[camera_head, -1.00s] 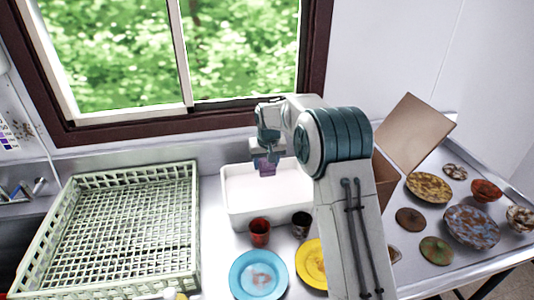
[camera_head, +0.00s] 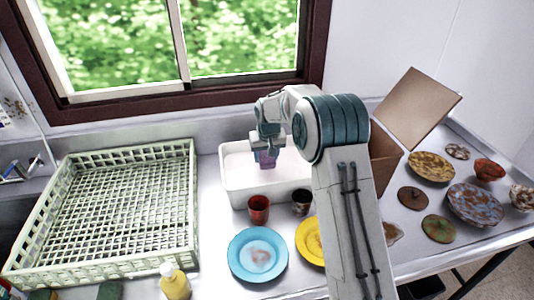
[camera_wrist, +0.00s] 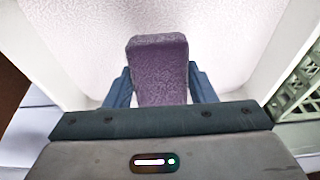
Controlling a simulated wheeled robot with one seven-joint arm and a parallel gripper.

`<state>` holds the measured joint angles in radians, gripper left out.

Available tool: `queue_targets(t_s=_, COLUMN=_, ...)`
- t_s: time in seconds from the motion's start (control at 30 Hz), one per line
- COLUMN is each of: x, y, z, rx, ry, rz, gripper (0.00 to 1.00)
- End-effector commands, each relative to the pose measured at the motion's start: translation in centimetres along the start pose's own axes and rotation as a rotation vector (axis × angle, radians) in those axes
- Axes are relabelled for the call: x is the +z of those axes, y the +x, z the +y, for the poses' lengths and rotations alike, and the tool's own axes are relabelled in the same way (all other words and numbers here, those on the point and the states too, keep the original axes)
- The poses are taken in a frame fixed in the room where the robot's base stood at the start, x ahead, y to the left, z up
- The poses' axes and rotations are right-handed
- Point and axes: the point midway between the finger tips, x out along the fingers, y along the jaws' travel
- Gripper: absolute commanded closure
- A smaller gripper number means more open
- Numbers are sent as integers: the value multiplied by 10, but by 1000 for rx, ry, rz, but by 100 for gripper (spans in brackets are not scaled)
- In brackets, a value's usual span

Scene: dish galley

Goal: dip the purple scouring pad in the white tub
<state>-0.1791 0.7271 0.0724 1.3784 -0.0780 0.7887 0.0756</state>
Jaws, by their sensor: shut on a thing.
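The purple scouring pad (camera_wrist: 158,70) is held between the two fingers of my gripper (camera_wrist: 160,88) in the wrist view. My gripper is shut on it. In the head view the pad (camera_head: 267,158) shows below my gripper (camera_head: 266,148), over the inside of the white tub (camera_head: 235,205). The tub's pale floor (camera_wrist: 85,40) fills the background of the wrist view behind the pad. I cannot tell whether the pad touches the tub's floor. Part of the tub's right side is hidden behind my arm.
A pale green dish rack (camera_head: 120,265) stands left of the tub. A red cup (camera_head: 259,209), a dark cup (camera_head: 301,203), a blue plate (camera_head: 240,262) and a yellow plate (camera_head: 309,243) sit in front. An open cardboard box (camera_head: 418,110) and several dirty dishes stand at right.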

Motion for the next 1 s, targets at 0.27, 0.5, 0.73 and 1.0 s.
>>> queue_targets(t_s=0.27, x=7, y=28, z=0, rx=0, ry=0, rz=0, gripper=68)
queue_targets(t_s=0.5, x=12, y=48, z=0, rx=0, ry=0, rz=-1, gripper=68)
queue_targets(t_s=0.73, x=14, y=54, z=0, rx=0, ry=0, rz=0, gripper=68)
queue_targets(t_s=1.0, x=14, y=54, z=0, rx=0, ry=0, rz=0, gripper=68)
